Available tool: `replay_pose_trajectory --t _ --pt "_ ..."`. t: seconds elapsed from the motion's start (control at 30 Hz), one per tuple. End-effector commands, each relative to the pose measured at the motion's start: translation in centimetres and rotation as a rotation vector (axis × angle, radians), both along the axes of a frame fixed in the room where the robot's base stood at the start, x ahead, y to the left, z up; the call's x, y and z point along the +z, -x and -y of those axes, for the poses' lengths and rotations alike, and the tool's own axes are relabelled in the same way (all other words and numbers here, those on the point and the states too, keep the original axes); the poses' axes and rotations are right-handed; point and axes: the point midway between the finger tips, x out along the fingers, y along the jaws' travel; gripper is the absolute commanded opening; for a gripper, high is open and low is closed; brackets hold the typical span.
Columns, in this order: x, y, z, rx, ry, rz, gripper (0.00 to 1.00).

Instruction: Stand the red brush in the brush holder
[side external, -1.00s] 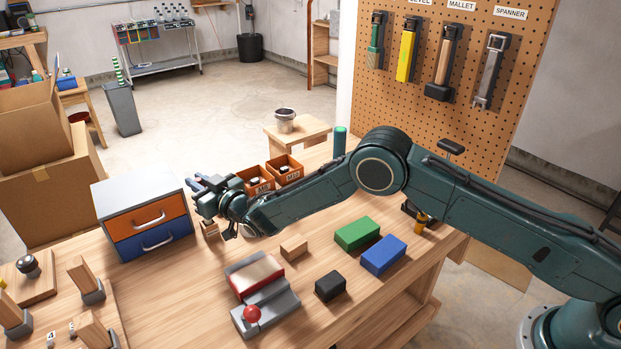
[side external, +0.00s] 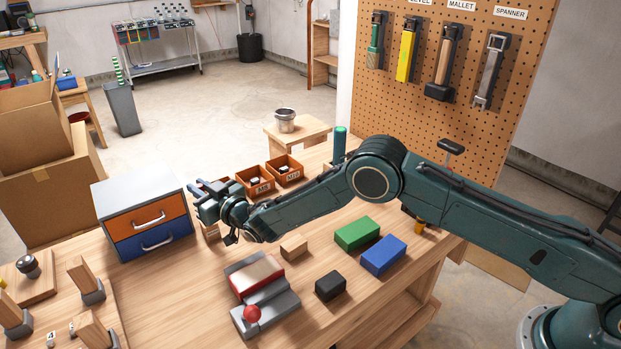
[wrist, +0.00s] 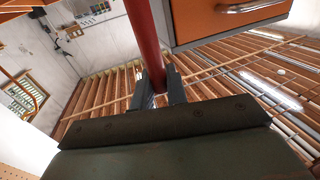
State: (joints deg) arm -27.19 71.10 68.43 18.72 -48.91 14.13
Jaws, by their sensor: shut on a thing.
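A red rod (wrist: 148,45), which looks like the handle of the red brush, stands between my fingertips in the wrist view. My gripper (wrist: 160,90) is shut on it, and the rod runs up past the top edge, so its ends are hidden. In the side external view my gripper (side external: 207,192) is just right of the drawer unit (side external: 148,217), above the bench. I cannot make out the brush there. A metal pot (side external: 285,121) on a small wooden stand behind the bench may be the brush holder; I cannot tell for sure.
Orange bins (side external: 255,180) lie behind my gripper. A red and grey fixture (side external: 262,285), a wooden block (side external: 294,247), and green (side external: 357,233), blue (side external: 384,255) and black (side external: 330,286) blocks occupy the bench. A green-topped cylinder (side external: 340,143) stands at the back.

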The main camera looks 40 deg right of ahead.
Motion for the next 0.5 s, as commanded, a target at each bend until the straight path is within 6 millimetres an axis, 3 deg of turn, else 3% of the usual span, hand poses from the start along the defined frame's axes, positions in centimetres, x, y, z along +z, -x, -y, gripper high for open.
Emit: replay_pose_trajectory --t 0.5 --pt "-0.97 0.01 0.0 0.0 0.0 -0.001 0.0"
